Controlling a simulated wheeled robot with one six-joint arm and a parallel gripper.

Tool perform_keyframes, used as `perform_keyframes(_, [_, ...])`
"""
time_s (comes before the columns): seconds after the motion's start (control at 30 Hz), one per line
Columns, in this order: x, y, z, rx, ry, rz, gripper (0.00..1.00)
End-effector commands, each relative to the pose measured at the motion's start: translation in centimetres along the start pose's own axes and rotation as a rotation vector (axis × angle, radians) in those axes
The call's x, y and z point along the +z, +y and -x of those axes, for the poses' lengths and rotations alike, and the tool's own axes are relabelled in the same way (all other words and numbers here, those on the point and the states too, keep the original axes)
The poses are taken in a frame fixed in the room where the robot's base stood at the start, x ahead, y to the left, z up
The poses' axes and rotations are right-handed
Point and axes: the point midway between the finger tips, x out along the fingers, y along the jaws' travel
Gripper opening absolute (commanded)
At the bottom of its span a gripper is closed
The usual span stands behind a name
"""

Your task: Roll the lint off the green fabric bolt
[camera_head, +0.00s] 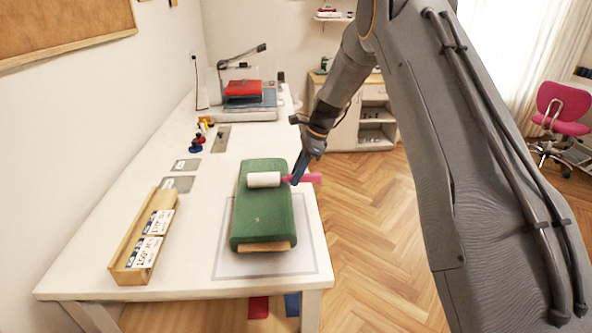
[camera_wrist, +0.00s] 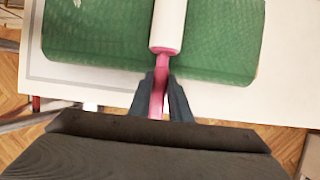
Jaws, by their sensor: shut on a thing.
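The green fabric bolt (camera_head: 262,217) lies lengthwise on the grey-outlined mat (camera_head: 225,262) near the table's front right corner; it fills the upper part of the wrist view (camera_wrist: 95,40). My gripper (camera_head: 298,178) is shut on the pink handle of the lint roller (camera_head: 264,180). The white roller head lies across the far part of the bolt and seems to touch its top. The wrist view shows the fingers (camera_wrist: 160,88) on both sides of the handle, and the white roller (camera_wrist: 168,22) over the green cloth. A small pale speck shows on the bolt; I cannot tell if it is lint.
A wooden tray (camera_head: 122,271) with labelled cards stands left of the bolt. Small coloured items (camera_head: 197,142) and flat grey plates (camera_head: 179,183) lie further back. A press with a red top (camera_head: 243,89) stands at the far end. The table's right edge is close to the bolt.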

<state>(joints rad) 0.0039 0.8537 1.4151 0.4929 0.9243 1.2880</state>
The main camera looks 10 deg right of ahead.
Motion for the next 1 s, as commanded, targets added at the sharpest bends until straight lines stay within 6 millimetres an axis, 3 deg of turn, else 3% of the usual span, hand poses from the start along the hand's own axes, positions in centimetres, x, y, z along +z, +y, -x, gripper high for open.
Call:
perform_keyframes(0.47, [0.0,0.4,0.0,-0.001,0.000,0.001,0.00])
perform_keyframes(1.0, [0.0,3.2,-0.1,-0.001,0.000,0.000,0.00])
